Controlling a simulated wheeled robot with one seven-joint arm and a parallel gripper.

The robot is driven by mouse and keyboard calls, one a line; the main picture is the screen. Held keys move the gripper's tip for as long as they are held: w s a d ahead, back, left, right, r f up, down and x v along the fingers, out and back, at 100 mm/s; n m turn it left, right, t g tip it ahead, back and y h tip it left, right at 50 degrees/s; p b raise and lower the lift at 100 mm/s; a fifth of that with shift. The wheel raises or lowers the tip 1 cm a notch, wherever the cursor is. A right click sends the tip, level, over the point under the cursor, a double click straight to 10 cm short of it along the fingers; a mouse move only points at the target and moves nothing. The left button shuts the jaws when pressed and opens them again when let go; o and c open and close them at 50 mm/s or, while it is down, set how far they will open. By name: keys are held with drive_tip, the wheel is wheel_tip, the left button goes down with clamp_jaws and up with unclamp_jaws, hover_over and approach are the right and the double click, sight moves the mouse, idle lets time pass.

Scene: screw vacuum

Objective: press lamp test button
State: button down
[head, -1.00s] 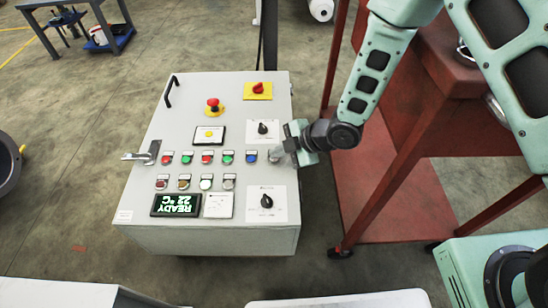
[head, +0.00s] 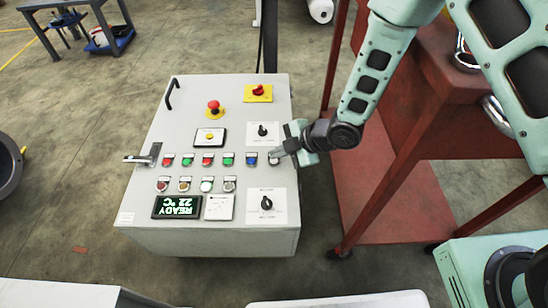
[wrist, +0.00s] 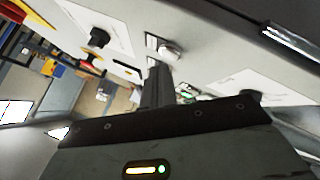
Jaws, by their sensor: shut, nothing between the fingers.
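The light grey control panel (head: 145,205) faces up in the head view, with rows of red, green and blue buttons and small lamps. A pale button (head: 273,159) ends the upper row, right of the blue button (head: 251,160); a pale round button also shows in the wrist view (wrist: 171,49). The labels are too small to read, so I cannot tell for certain which is lamp test. My gripper (head: 284,153) is shut and empty at the panel's right side, its tip close beside the pale button. Contact cannot be told. In the wrist view, the closed fingers (wrist: 157,88) point toward that button.
Two black rotary knobs (head: 266,203) (head: 263,130) sit below and above the pale button. A red emergency stop (head: 213,106), a red rotary switch (head: 258,91) and a lever handle (head: 143,158) also stick up. A red cart (head: 400,220) stands close on the right.

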sight(278, 163)
drive_tip(key=shift+r, duration=0.25)
wheel_tip(278, 163, up, 5)
drive_tip(key=p, duration=0.3)
drive_tip(key=shift+f+p, duration=0.1)
drive_tip(key=shift+p, duration=0.3)
idle(0.6)
